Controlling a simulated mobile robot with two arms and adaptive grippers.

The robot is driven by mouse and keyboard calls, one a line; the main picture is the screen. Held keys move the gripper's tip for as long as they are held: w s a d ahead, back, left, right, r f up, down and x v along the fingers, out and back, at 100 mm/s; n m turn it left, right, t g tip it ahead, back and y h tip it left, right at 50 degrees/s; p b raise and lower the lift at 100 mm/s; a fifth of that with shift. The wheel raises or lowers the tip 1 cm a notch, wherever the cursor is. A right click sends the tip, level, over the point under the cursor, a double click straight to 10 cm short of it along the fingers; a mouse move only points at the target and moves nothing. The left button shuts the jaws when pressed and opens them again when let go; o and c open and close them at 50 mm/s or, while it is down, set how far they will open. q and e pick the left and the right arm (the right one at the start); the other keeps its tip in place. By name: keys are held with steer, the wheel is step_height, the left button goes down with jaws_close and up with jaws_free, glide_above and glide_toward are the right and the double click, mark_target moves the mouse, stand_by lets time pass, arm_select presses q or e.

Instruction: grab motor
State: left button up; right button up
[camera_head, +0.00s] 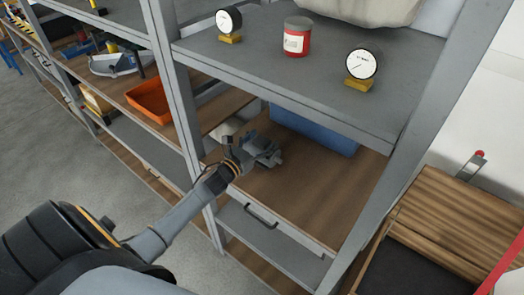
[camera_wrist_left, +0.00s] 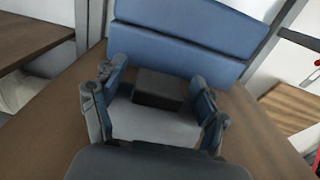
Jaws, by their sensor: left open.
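The motor (camera_head: 266,157) is a small grey body on the brown wooden shelf. In the left wrist view it shows as a light grey block (camera_wrist_left: 150,124) with a dark box (camera_wrist_left: 160,88) on top. My left gripper (camera_head: 250,151) reaches in from the left, right at the motor. In the left wrist view its two blue-grey fingers (camera_wrist_left: 158,106) stand apart, one on each side of the motor. I cannot tell whether they touch it. The near part of the motor is hidden by the gripper. My right gripper is in neither view.
A blue bin (camera_head: 315,128) stands behind the motor on the same shelf (camera_head: 310,200). An upper grey shelf (camera_head: 330,75) overhangs, holding a red can (camera_head: 297,37) and two gauges. A grey rack post (camera_head: 178,100) stands left of the motor. The shelf's right part is clear.

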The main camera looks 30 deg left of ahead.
arm_select(q)
jaws_close()
steer(key=shift+w+r, duration=0.15)
steer(key=shift+r, duration=0.1)
